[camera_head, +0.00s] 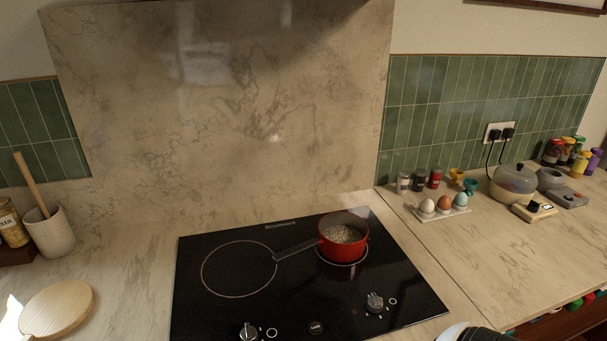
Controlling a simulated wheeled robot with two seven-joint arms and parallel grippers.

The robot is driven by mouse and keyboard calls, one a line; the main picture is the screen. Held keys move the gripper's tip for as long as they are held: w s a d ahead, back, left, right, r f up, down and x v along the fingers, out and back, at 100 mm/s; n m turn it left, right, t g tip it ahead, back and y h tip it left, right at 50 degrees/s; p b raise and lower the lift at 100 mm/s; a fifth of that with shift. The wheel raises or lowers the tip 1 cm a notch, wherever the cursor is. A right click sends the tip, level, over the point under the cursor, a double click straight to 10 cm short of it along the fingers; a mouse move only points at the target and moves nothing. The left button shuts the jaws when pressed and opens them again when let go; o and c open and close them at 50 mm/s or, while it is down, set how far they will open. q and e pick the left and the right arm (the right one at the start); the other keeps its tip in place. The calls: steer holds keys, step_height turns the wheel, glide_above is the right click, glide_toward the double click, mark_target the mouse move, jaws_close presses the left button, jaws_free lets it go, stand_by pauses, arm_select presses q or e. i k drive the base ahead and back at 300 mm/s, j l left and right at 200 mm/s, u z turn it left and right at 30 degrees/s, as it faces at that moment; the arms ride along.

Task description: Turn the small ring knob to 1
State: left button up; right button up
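The black cooktop (215,300) has a large ring (204,275) at left and a small ring (345,264) at back right. A red pot (342,250) with pale grainy contents stands on the small ring, its dark handle pointing left. A grey knob (375,302) sits at front right, on the small ring's side, with a ring mark beside it. Another knob (249,331) sits at front left. The knob settings are too small to read. A white and black part of my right arm shows at the bottom edge, right of the cooktop. No gripper fingers are visible.
Right counter: an egg tray (443,215), spice jars (420,181), a lidded pot (513,183) and a small appliance (534,208). Left: a round wooden board (57,308) and a utensil crock (50,232). The space over the right knob is clear; the pot stands behind it.

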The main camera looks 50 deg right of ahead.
mark_target(374, 305)
steer(key=z, duration=1.35)
